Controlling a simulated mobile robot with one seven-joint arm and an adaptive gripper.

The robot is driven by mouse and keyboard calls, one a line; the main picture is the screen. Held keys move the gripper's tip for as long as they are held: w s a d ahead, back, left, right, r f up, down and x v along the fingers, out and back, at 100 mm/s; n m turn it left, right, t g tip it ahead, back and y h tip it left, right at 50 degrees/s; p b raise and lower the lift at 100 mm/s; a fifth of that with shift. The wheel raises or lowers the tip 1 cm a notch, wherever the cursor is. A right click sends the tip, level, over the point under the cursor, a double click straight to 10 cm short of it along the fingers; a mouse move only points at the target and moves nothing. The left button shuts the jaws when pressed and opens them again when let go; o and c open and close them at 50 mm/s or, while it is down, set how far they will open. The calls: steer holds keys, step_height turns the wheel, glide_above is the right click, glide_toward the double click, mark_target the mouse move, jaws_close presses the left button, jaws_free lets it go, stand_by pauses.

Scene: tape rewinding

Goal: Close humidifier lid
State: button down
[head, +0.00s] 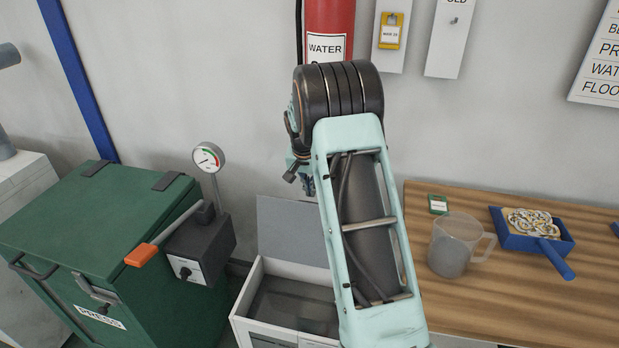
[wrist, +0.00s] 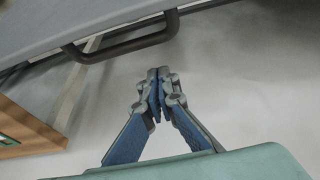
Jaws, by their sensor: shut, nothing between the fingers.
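The humidifier is a white box (head: 245,308) with an open top, low in the middle of the head view. Its grey lid (head: 285,228) stands raised at the back of the box. My arm hides the right part of both. My gripper (wrist: 157,95) is shut and empty, with its fingertips together. In the wrist view a grey panel (wrist: 100,22), which looks like the lid, crosses the top with a dark bar handle (wrist: 125,48) on its edge. The fingertips are below the handle in the picture and appear apart from it. In the head view my arm mostly hides the gripper.
A green press (head: 95,235) and a dark gauge box with an orange-handled lever (head: 142,255) stand left of the humidifier. A wooden table (head: 500,285) on the right bears a clear jug (head: 452,250) and a blue scoop (head: 530,240). A red water cylinder (head: 329,25) is behind my arm.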

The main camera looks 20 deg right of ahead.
steer(key=s+a, duration=0.2)
steer(key=shift+s+r, duration=0.3)
steer(key=shift+r, duration=0.05)
steer(key=shift+s+b, duration=0.1)
steer(key=shift+b, duration=0.2)
